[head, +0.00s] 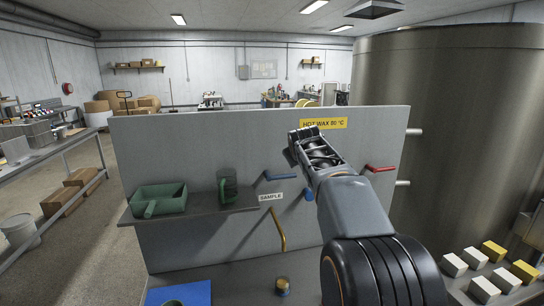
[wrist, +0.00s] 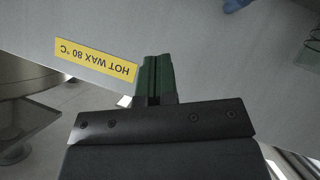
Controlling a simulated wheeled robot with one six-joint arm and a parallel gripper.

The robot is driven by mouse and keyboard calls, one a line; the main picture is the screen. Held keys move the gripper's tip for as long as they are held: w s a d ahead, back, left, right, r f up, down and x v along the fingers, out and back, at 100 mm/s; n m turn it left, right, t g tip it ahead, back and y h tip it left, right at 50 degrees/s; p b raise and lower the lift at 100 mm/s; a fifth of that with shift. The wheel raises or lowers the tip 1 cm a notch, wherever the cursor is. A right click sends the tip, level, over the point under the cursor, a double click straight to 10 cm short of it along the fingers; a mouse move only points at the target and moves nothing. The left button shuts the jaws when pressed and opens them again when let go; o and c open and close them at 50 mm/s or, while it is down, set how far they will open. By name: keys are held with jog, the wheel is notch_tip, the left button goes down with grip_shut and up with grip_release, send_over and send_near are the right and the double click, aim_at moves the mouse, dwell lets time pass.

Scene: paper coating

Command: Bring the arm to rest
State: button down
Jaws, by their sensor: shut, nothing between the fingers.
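My arm is raised in front of the upright grey panel (head: 180,140). My gripper (head: 300,142) is at the panel's upper part, just left of and below the yellow "HOT WAX 80 °C" label (head: 324,123). Its fingers are hard to make out in the head view. In the wrist view my gripper (wrist: 155,62) shows two green fingers pressed together with nothing between them. The same label (wrist: 95,61) is upside down there, left of the fingers. A bare stretch of the panel (wrist: 215,55) lies beyond them.
A shelf (head: 190,213) holds a green scoop-like tray (head: 160,199) and a dark green mug (head: 228,188). Blue (head: 281,177) and red (head: 381,168) handles stick out of the panel. A blue mat (head: 180,294), a small brass-coloured cup (head: 282,286) and several white and yellow blocks (head: 495,251) lie below.

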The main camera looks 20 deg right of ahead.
jog(key=s+a+f+m+g+y, duration=0.25)
jog(key=s+f, duration=0.25)
jog(key=f, duration=0.5)
jog(key=s+a+f+g+y, duration=0.1)
jog(key=s+a+f, duration=0.3)
jog(key=s, duration=0.4)
jog(key=s+a+f+g, duration=0.1)
jog(key=s+a+f, duration=0.3)
jog(key=s+a, duration=0.2)
jog(key=s+a+f+g+y, duration=0.1)
jog(key=s+a, duration=0.4)
jog(key=s, duration=0.5)
jog(key=shift+s+a+f+n+g+y, duration=0.15)
jog(key=shift+a+f+n+g+y, duration=0.3)
jog(key=shift+f, duration=0.95)
